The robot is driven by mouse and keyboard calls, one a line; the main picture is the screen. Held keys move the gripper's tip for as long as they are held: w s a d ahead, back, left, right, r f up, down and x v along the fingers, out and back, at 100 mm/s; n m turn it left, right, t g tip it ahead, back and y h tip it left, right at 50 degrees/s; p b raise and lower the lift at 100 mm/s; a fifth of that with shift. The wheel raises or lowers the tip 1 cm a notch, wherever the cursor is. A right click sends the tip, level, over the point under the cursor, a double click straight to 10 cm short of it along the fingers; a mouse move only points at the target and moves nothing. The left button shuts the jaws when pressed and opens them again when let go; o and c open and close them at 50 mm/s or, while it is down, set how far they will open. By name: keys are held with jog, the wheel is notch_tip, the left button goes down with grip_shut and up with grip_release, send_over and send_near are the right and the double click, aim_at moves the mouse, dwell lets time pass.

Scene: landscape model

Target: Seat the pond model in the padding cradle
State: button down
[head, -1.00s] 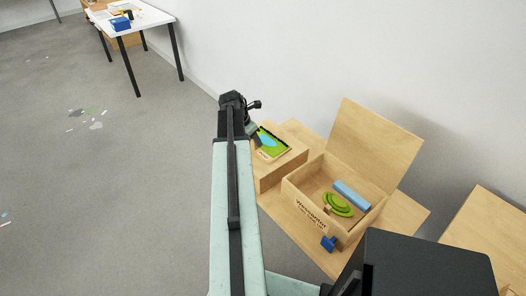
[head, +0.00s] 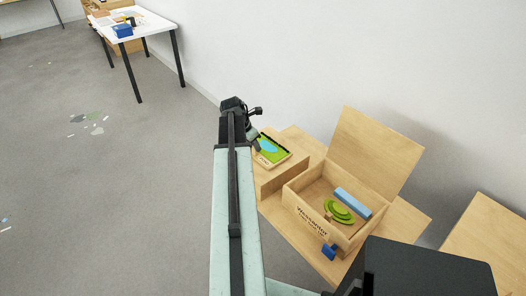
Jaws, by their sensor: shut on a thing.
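The pond model (head: 272,150) is a small tray with green ground and a light blue pond. It lies flat at the top of a wooden block left of the open box. My gripper (head: 257,146) is at its left edge and is shut on it; the fingertips are small and partly hidden by my arm. The open wooden box (head: 316,217) has its lid raised at the back. Inside are a green stepped piece (head: 339,211) and a light blue bar (head: 352,201). I cannot make out for sure which part is the padding cradle.
A blue-handled tool (head: 329,252) is at the box's front. The wooden block (head: 271,184) stands beside the box on a wooden top (head: 404,226). A white table (head: 150,23) is at the far left. Scraps (head: 95,118) lie on the otherwise open grey floor.

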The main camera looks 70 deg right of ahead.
jog(key=shift+r+p, duration=0.3)
jog(key=shift+r, duration=0.15)
notch_tip(320, 180, up, 4)
jog(key=p, duration=0.3)
jog(key=shift+f+p, duration=0.2)
jog(key=shift+p, duration=0.1)
dwell(3.4)
